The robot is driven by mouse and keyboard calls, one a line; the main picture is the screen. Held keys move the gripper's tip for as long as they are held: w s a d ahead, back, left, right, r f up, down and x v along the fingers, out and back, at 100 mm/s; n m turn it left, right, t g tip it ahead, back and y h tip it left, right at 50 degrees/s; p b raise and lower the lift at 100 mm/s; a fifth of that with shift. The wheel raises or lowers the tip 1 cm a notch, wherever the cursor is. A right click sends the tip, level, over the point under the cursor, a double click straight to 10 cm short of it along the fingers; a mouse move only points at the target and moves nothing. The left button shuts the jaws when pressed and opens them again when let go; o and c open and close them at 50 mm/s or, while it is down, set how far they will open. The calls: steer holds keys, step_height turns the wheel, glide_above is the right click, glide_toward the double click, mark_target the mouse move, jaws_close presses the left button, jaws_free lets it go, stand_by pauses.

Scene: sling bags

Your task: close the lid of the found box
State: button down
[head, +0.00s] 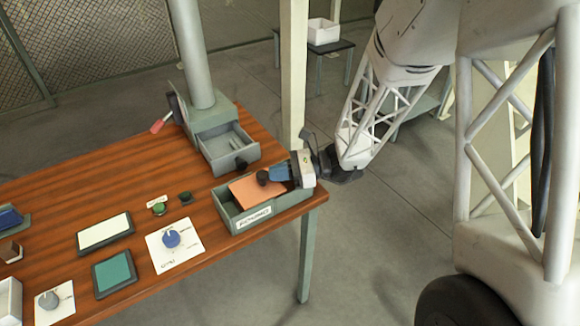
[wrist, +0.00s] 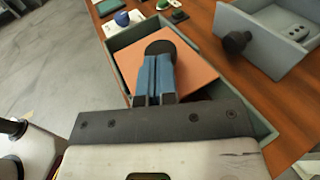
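The found box (head: 230,220) is a grey-green open-topped box with a white label, at the table's near right corner. In the wrist view the lid (wrist: 196,70) sits at an angle to the box rim (wrist: 125,62). My gripper (head: 272,174) comes from the right, over the box. I see no clear grip around the knob.
A grey open drawer (head: 228,150) with a black knob stands behind the box, below a grey post (head: 195,60). Dials, buttons and panels lie to the left on the wooden table (head: 130,180).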

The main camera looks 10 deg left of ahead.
mark_target(264, 191)
steer(key=shift+s+a, duration=1.55)
steer(key=shift+s, duration=0.2)
steer(key=shift+d, duration=0.1)
steer(key=v, duration=1.4)
steer(key=shift+w, duration=0.3)
steer(key=shift+d, duration=0.1)
